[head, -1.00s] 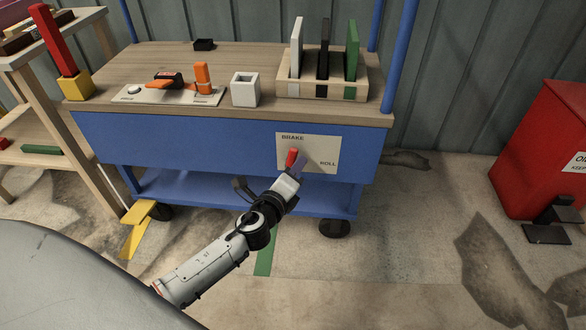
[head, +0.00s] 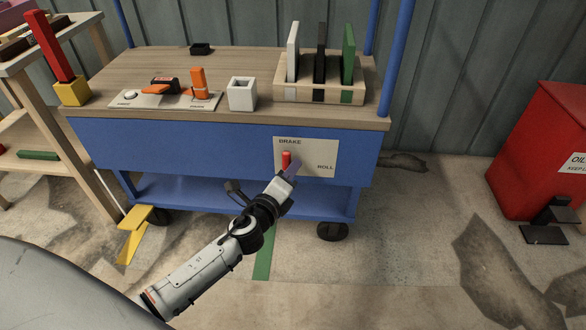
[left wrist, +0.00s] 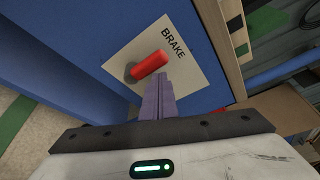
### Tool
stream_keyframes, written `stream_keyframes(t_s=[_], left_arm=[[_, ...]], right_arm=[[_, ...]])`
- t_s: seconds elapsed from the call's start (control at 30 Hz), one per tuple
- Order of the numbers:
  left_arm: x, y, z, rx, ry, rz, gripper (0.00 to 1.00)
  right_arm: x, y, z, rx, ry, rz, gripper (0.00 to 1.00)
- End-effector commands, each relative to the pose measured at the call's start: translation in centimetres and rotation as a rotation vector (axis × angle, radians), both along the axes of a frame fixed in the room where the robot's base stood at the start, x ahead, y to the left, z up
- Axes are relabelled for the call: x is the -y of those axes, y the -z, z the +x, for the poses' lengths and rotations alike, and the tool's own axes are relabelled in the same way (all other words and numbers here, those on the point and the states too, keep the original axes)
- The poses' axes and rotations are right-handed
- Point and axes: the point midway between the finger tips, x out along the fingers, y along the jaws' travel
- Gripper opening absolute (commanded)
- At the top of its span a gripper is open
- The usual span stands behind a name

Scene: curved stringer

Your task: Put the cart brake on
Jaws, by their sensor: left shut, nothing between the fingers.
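The cart (head: 215,145) has a blue front with a pale panel (head: 318,158) marked BRAKE at upper left and ROLL at right. A red brake lever (head: 286,158) stands out near the panel's left side, below the word BRAKE, close to upright. In the left wrist view the red lever (left wrist: 149,65) shows just beyond my fingertips. My left gripper (head: 295,169) is shut and empty, its fingers just right of the lever in the head view. They are very close to it; I cannot tell whether they touch. My right gripper is not in view.
The cart top holds a switch plate (head: 140,100), a white open box (head: 242,94) and a wooden rack (head: 340,91) of upright plates. A yellow wedge-like piece (head: 133,232) is by the left wheel. A red bin (head: 535,140) stands right. Floor in front is open.

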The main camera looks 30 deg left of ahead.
Motion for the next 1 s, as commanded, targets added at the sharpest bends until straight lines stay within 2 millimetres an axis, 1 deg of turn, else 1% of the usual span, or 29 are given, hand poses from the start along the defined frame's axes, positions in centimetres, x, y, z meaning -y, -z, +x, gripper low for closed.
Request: stream_keyframes(t_s=[0.03, 0.17, 0.23, 0.37, 0.47, 0.53, 0.6, 0.7, 0.8, 0.9, 1.0], left_arm=[[-0.9, -0.3, 0.1, 0.003, -0.017, 0.009, 0.00], [-0.8, -0.3, 0.1, 0.003, -0.017, 0.009, 0.00], [-0.4, -0.3, 0.2, 0.004, -0.017, 0.008, 0.00], [1.3, -0.2, 0.6, 0.003, -0.014, 0.002, 0.00], [3.2, -0.1, 1.1, 0.002, -0.010, 0.000, 0.00], [3.3, 0.1, -0.6, -0.006, -0.010, 0.002, 0.00], [3.3, 0.0, -2.3, -0.005, -0.011, 0.002, 0.00], [3.5, 0.0, -4.4, -0.004, -0.010, 0.001, 0.00], [3.7, 0.1, -6.3, -0.004, -0.009, 0.000, 0.00], [3.7, 0.1, -7.7, -0.004, -0.009, 0.000, 0.00], [3.8, 0.1, -8.6, -0.002, -0.009, 0.000, 0.00]], right_arm=[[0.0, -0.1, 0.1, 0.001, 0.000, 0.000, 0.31], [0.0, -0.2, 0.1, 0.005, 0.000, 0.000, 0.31], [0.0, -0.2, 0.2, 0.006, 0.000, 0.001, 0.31], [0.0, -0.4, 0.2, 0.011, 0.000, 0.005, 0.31], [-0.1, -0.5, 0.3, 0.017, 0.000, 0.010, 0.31], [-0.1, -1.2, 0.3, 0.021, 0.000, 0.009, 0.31], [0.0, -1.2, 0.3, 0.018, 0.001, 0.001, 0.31], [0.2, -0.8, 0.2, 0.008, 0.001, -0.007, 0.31], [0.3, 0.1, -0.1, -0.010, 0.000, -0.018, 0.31], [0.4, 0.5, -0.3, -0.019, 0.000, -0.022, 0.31], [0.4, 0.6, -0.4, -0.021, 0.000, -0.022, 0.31]])
